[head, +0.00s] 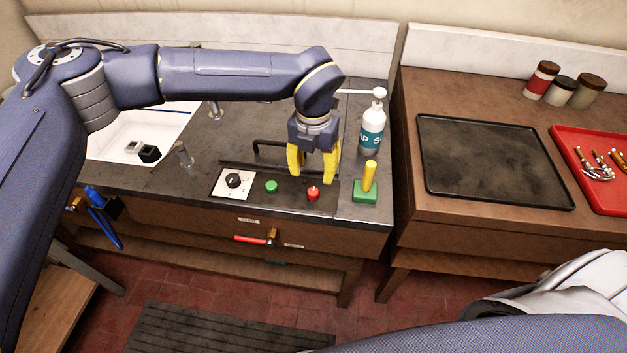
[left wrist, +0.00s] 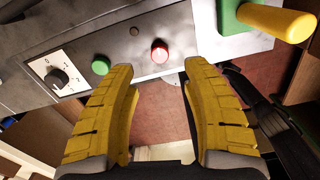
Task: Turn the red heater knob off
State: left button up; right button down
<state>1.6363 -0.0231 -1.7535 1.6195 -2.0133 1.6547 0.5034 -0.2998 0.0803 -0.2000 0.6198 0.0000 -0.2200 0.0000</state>
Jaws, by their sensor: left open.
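The red heater knob (head: 313,193) is a small round red piece on the dark control panel (head: 262,188) at the counter's front. It also shows in the left wrist view (left wrist: 159,52), just beyond the fingertips and between their lines. My left gripper (head: 313,179) has yellow fingers, spread and empty. It points down just above and behind the red knob in the head view. In the left wrist view the fingers (left wrist: 161,72) frame a clear gap, and I see no contact with the knob. My right gripper is out of view.
A green button (head: 271,187) and a black dial (head: 233,180) on a white plate sit left of the red knob. A green block with a yellow handle (head: 368,183) stands close on the right, with a soap bottle (head: 373,125) behind. A red-handled valve (head: 252,239) is below.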

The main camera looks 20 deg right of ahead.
pick_arm(q)
jog(key=shift+r, duration=2)
jog(key=shift+o, duration=0.2)
